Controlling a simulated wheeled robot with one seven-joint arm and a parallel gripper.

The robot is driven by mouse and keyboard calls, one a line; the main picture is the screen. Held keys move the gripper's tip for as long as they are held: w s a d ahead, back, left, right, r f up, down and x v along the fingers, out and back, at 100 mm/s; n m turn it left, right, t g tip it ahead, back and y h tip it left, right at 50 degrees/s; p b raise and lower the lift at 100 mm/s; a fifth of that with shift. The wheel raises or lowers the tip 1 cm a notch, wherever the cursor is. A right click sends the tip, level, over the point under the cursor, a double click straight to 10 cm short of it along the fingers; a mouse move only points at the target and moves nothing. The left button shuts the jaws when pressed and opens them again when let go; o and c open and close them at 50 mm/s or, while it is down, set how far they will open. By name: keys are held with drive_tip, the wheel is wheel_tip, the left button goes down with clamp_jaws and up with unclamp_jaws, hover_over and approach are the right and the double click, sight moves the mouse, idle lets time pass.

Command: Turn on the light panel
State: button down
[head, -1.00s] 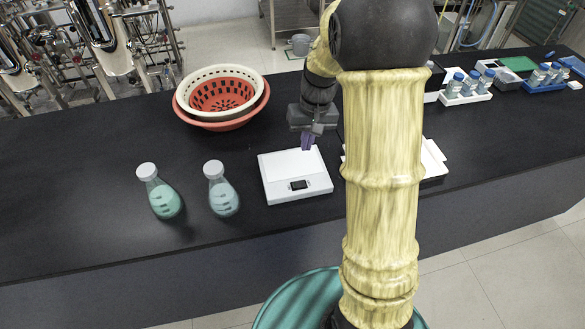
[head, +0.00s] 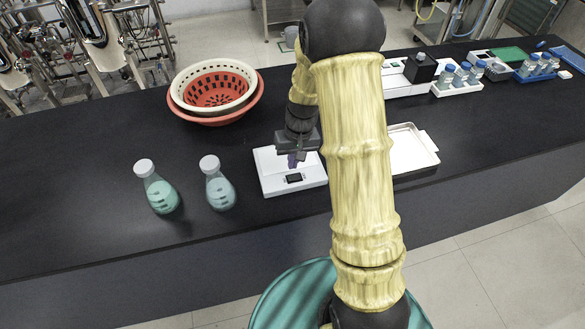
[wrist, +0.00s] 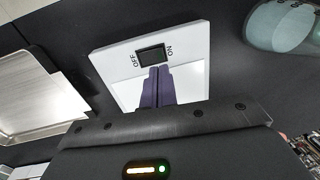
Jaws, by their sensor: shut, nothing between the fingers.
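The light panel (head: 277,186) is a flat white square plate lying on the black bench. Its black rocker switch (wrist: 152,54) sits near one edge, with OFF printed on its left and ON on its right in the wrist view. The switch also shows in the head view (head: 293,178). My gripper (wrist: 158,72) is shut and empty, its purple fingers together. The fingertips are over the panel close beside the switch; whether they touch it I cannot tell. In the head view my gripper (head: 297,163) points down over the panel.
Two capped flasks (head: 157,189) (head: 218,184) stand left of the panel. Nested bowls (head: 214,92) stand behind. A metal tray (head: 411,150) lies to the right, partly behind my arm. Tube racks (head: 457,84) stand at the back right.

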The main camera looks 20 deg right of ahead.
sight(289, 178)
wheel_tip(289, 178, down, 4)
drive_tip(key=shift+a+f+p, duration=0.1)
drive_tip(key=shift+a+p, duration=0.05)
drive_tip(key=shift+p, duration=0.35)
drive_tip(key=shift+a+f, duration=0.2)
drive_tip(key=shift+a, duration=0.15)
drive_tip(key=shift+s+d, duration=0.1)
